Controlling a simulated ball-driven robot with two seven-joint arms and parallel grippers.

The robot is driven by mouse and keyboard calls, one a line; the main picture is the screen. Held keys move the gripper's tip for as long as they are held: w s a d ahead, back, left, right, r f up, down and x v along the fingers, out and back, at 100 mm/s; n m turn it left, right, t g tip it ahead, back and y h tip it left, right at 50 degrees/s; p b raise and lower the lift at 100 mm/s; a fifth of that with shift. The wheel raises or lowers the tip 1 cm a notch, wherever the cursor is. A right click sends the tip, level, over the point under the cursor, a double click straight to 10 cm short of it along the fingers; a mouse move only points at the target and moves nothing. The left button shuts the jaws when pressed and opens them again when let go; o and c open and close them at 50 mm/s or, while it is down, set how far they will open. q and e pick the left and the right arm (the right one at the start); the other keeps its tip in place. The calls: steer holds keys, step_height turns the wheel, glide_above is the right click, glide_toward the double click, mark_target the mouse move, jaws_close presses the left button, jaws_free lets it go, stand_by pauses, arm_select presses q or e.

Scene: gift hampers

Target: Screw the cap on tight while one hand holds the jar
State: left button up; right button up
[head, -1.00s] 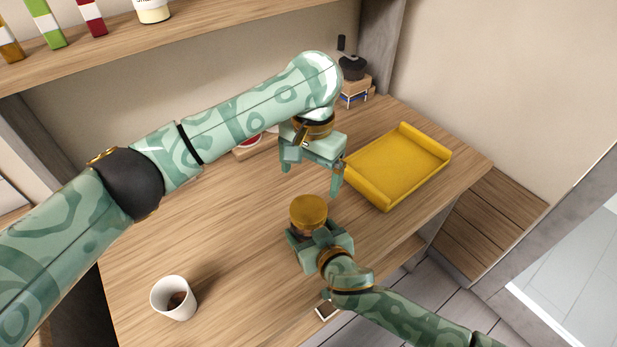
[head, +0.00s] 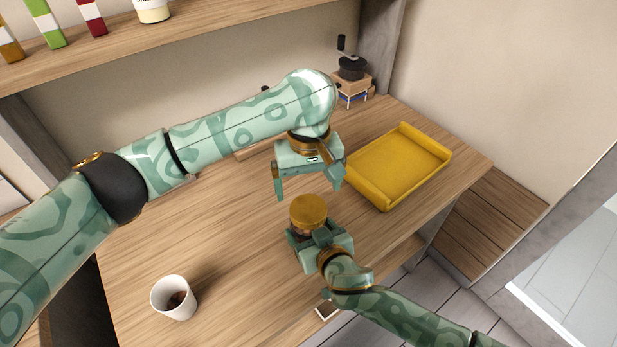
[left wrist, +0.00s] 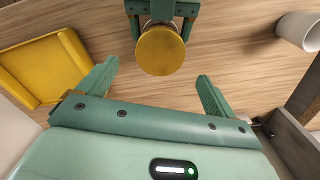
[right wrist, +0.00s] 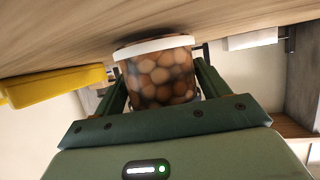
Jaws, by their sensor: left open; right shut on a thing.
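The jar (right wrist: 160,78) is clear, filled with round brown things, with a white band at the end by the table. Its round gold cap (head: 308,211) sits on top; it also shows in the left wrist view (left wrist: 160,50). I cannot tell how tight the cap is. My right gripper (head: 316,240) is shut on the jar, one finger on each side, below the cap. My left gripper (head: 308,191) is open and empty, pointing down just above and behind the cap, apart from it. In the left wrist view the cap lies ahead, between the line of the two fingers.
A yellow tray (head: 400,165) lies to the right on the wooden table (head: 230,240). A white cup (head: 173,298) with dark contents stands at the front left. A grinder (head: 352,68) stands at the back. A shelf with several goods runs above. The table's left middle is clear.

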mark_target(308, 208)
arm_select(q)
step_height(308, 208, down, 7)
steer(key=shift+r, duration=0.15)
steer(key=shift+c, duration=0.3)
steer(key=c, duration=1)
steer(key=m, duration=0.4)
steer(key=shift+m, duration=0.4)
steer(key=m, duration=0.4)
steer(key=shift+m, duration=0.4)
steer(key=o, duration=1.1)
